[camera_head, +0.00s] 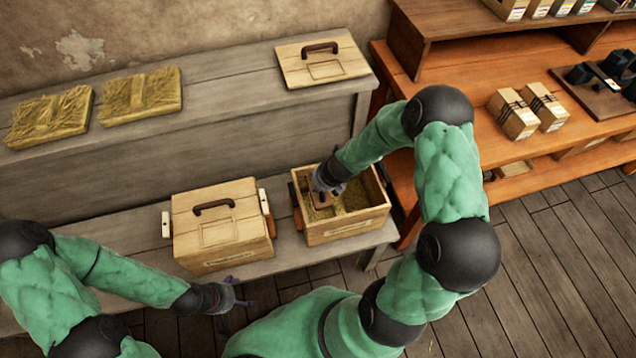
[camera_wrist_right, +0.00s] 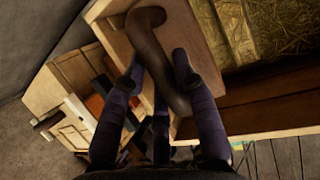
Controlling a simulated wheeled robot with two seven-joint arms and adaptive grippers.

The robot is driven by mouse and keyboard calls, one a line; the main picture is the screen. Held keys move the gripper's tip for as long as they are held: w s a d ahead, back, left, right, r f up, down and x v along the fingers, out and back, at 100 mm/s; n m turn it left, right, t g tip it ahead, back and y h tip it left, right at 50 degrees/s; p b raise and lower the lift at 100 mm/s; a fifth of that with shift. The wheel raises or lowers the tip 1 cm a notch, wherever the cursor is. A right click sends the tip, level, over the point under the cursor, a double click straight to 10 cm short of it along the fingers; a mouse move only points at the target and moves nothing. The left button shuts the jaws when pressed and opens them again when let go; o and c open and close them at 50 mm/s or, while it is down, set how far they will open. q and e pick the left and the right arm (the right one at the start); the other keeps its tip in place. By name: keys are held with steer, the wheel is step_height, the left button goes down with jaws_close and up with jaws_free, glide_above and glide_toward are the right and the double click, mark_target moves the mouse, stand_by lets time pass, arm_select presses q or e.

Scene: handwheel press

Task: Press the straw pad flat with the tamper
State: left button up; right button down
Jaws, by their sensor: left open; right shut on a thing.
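An open wooden box (camera_head: 345,230) stands on the front bench with straw (camera_head: 355,195) inside; the straw also shows in the right wrist view (camera_wrist_right: 285,25). My right gripper (camera_head: 326,188) reaches into the box from above. In the right wrist view its fingers (camera_wrist_right: 160,85) are shut on the dark curved handle of the tamper (camera_wrist_right: 190,48), a wooden block. The block is at the left part of the box; whether it touches the straw I cannot tell. The gripper partly hides it in the head view. My left gripper (camera_head: 238,297) is open and empty near the front bench's edge.
A lidded box (camera_head: 222,232) stands left of the open one. Two straw pads (camera_head: 48,117) (camera_head: 141,95) and a loose lid (camera_head: 345,68) lie on the back bench. An orange shelf (camera_head: 455,105) with packages stands at right.

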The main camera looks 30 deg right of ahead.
steer(key=shift+r+p, duration=3.9)
steer(key=shift+r, duration=0.75)
steer(key=shift+w+a, duration=0.1)
